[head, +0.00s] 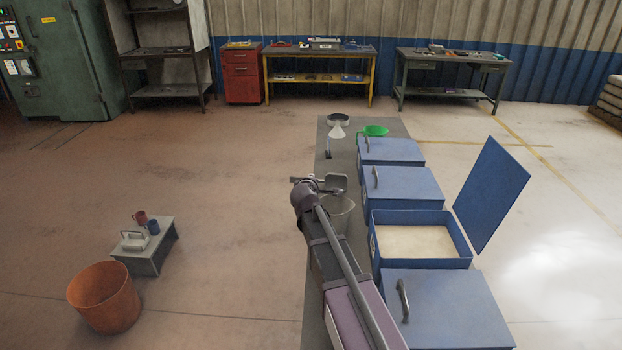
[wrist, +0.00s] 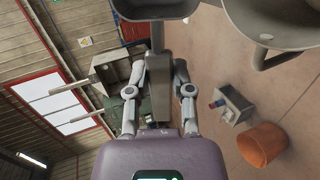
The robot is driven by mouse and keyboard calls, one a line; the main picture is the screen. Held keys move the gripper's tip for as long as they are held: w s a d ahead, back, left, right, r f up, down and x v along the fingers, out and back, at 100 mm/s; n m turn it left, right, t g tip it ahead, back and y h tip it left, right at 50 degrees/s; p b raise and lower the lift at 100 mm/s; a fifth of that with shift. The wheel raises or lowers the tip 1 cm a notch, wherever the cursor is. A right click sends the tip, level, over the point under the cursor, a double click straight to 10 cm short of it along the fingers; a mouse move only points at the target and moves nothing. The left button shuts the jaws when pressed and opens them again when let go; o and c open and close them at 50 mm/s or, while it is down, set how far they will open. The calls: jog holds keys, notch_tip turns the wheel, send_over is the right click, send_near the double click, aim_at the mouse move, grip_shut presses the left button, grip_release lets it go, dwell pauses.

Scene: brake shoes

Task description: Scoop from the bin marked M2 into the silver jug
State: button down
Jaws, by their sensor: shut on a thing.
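My gripper (wrist: 158,78) is shut on the dark handle of a grey metal scoop (wrist: 155,8), which sticks out beyond the fingers. I cannot tell whether the scoop touches the jug or holds anything. No bin marking is readable.
Three other blue bins are shut: a near one (head: 445,305), a middle one (head: 405,187) and a far one (head: 391,151). An orange bucket (head: 103,297) stands on the floor.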

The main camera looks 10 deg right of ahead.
jog(key=shift+w+r+g+p, duration=0.25)
jog(key=shift+r+g+p, duration=0.35)
jog(key=shift+p, duration=0.45)
jog(key=w+d+r+g+y+p, duration=0.1)
jog(key=w+r+g+y+p, duration=0.1)
jog(key=g+p, duration=0.4)
jog(key=w+d+r+g+y+p, duration=0.1)
jog(key=w+r+g+p, duration=0.3)
jog(key=p, duration=0.9)
jog(key=shift+d+r+g+y, duration=0.15)
jog(key=shift+r+g+y, duration=0.45)
jog(key=shift+r+g, duration=0.6)
jog(key=shift+r, duration=0.1)
